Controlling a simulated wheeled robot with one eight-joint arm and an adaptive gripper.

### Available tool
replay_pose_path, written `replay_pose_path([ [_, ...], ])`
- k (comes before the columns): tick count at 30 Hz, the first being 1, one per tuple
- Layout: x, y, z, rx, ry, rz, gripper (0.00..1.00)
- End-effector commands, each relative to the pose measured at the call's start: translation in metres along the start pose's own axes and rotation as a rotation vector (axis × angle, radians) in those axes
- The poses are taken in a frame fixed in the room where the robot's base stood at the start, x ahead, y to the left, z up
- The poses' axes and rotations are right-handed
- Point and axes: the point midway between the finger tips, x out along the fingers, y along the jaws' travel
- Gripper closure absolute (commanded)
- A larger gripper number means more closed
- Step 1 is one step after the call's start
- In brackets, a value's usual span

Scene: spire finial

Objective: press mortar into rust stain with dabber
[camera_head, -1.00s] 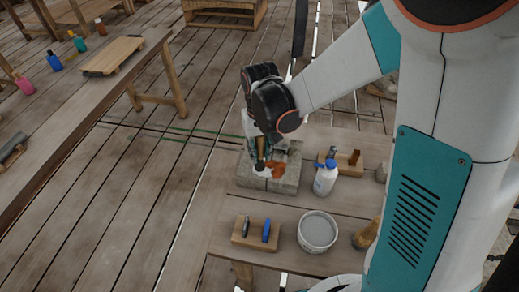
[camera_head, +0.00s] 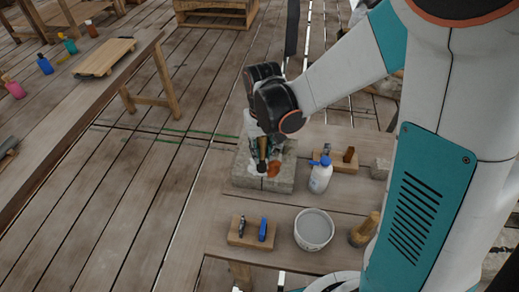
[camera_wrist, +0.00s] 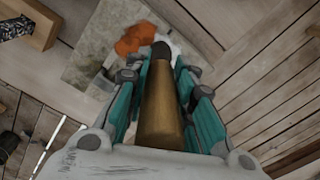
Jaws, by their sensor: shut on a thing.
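My gripper (camera_wrist: 163,85) is shut on the dabber (camera_wrist: 161,112), a tool with a brass-coloured wooden handle and a dark tip. In the head view the dabber (camera_head: 262,150) points down over the grey stone block (camera_head: 280,183). The orange-brown rust stain (camera_head: 273,170) lies on the block's top, just right of the dabber's tip; it also shows in the wrist view (camera_wrist: 133,40). White mortar (camera_head: 254,168) shows around the tip, and a pale patch (camera_wrist: 176,48) shows beside it in the wrist view. I cannot tell whether the tip touches the surface.
On the bench, a white bottle with a blue top (camera_head: 320,175) stands right of the block. A grey-filled bucket (camera_head: 314,229), a wooden holder (camera_head: 249,233) with a blue-handled tool, and a brush (camera_head: 364,230) stand nearer. Another wooden holder (camera_head: 342,160) is behind the bottle.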

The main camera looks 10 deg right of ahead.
Motion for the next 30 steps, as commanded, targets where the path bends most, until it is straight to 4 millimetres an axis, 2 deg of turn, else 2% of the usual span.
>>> replay_pose_path([
  [30,0.000,0.018,0.009,0.001,-0.001,0.001,1.00],
])
